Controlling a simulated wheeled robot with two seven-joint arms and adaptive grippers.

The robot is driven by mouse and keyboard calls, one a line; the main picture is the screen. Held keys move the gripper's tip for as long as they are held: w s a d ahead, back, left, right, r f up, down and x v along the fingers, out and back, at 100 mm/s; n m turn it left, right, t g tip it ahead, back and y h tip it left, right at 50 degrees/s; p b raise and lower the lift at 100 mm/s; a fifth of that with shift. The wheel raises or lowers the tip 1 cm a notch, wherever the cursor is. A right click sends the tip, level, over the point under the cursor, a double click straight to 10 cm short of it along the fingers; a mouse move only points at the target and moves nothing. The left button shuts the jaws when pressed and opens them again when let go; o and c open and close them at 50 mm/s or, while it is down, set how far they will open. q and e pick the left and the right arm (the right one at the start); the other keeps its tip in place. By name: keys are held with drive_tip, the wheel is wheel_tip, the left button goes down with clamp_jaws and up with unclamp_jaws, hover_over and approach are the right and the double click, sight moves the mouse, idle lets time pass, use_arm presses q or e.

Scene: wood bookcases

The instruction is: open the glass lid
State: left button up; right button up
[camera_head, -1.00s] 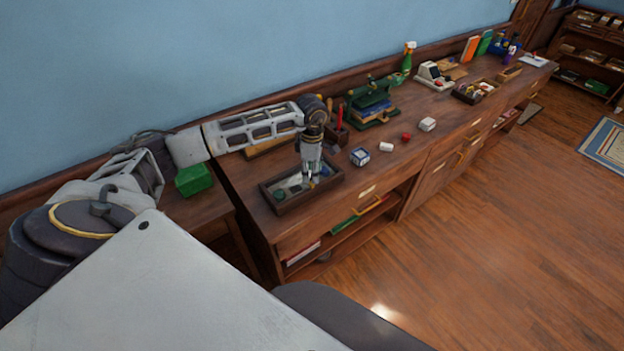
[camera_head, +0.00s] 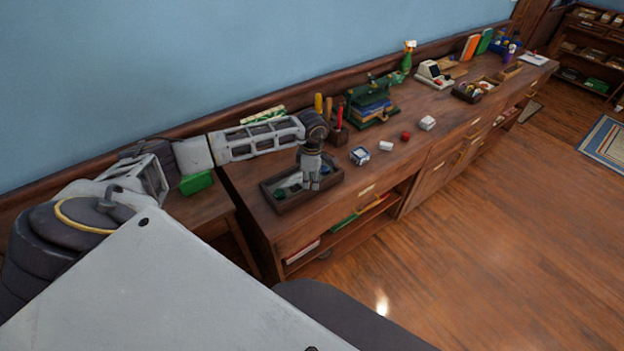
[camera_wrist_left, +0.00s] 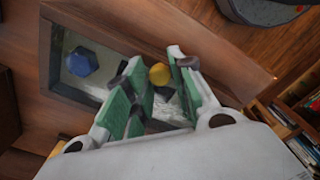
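The wooden display box (camera_head: 277,207) with a glass lid (camera_head: 287,184) stands at the near left end of the long wooden counter. My left gripper (camera_head: 314,187) points down over the right part of this box. In the left wrist view the gripper (camera_wrist_left: 156,72) is open, its green-padded fingers apart. A round yellow piece (camera_wrist_left: 159,74) shows between the fingertips; I cannot tell whether they touch it. A blue many-sided piece (camera_wrist_left: 82,62) shows in the box, left of the fingers. The wooden frame (camera_wrist_left: 45,50) appears flat. My right gripper is out of view.
A blue-white cube (camera_head: 360,156), a white block (camera_head: 385,146) and a red piece (camera_head: 406,136) lie right of the box. A green box (camera_head: 196,183) sits at left.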

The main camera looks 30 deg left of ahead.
use_arm(q)
clamp_jaws()
drive_tip(key=shift+a+r, duration=0.1)
